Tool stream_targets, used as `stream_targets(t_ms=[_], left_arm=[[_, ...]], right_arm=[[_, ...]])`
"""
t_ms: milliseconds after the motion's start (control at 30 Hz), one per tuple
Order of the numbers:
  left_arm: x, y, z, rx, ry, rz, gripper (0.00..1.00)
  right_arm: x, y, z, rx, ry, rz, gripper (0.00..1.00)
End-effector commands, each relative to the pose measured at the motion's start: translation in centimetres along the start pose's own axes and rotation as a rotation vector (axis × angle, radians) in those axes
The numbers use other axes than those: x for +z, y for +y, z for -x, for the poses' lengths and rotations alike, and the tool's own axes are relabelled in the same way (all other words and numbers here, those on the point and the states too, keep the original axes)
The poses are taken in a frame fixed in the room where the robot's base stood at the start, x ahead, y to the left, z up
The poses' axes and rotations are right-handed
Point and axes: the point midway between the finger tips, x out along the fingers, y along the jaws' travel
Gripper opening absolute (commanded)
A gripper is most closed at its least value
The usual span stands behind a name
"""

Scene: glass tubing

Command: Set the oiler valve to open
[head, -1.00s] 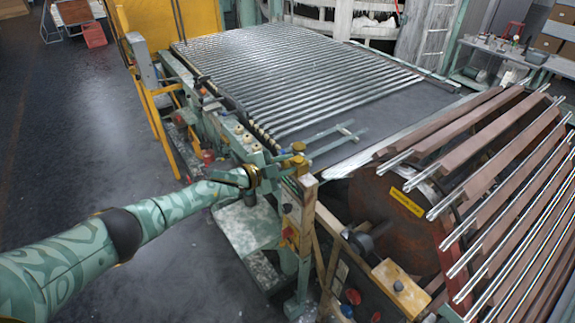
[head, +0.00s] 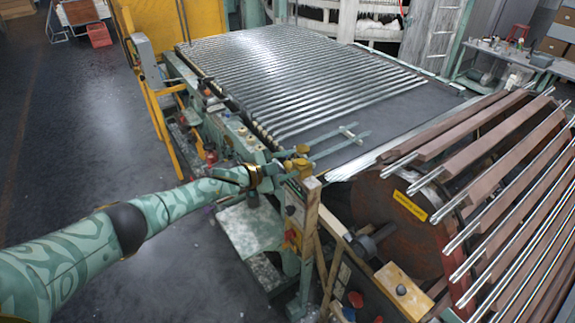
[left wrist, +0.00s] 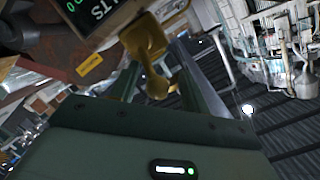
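The oiler valve (head: 297,163) is a small brass-yellow fitting at the machine's near corner, on top of a post. In the left wrist view the brass valve (left wrist: 148,42) hangs down from above, and its rounded lever end (left wrist: 157,87) lies between my two finger bars. My left gripper (left wrist: 160,82) is open, with a gap on both sides of the lever; I cannot see clear contact. In the head view my left gripper (head: 275,170) reaches the valve from the left, and its fingertips are hard to make out there. My right gripper is out of view.
A machine bed with rows of glass tubes (head: 290,75) lies behind the valve. A drum with brown slats (head: 400,225) stands to the right. A box with a green-lettered display (left wrist: 95,12) is close beside the valve. Open floor (head: 90,130) lies left.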

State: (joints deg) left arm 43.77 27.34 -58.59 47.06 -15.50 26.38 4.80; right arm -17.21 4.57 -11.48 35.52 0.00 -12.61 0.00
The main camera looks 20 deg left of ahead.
Motion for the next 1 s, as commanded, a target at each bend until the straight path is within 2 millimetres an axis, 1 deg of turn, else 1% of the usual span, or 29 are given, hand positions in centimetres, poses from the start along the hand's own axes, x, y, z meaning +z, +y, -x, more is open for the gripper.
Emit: stream_targets(t_ms=[233, 367, 467, 533, 700, 800, 900, 1000], left_arm=[[0.0, 0.2, 0.3, 0.003, 0.001, 0.002, 0.46], [0.0, 0.1, 1.9, 0.003, 0.0, 0.002, 0.46], [0.1, 0.1, 4.2, 0.004, 0.0, 0.002, 0.46], [0.1, 0.1, 6.2, 0.005, -0.001, 0.001, 0.46], [0.2, 0.2, 10.8, 0.005, -0.001, 0.001, 0.46], [0.3, 0.2, 13.1, 0.003, -0.002, 0.001, 0.46], [0.3, 0.2, 14.7, 0.003, -0.002, 0.001, 0.46], [0.2, 0.1, 15.7, 0.001, 0.0, 0.002, 0.46]], right_arm=[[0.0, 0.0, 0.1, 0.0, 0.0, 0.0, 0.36], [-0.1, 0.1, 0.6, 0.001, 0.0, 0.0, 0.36], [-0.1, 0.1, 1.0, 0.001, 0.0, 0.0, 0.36], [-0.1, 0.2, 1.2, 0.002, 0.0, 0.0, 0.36], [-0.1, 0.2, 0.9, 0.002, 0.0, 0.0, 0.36], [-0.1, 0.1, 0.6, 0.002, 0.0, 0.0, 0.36], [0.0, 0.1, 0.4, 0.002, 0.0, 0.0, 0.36], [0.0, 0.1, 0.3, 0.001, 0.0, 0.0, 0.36]])
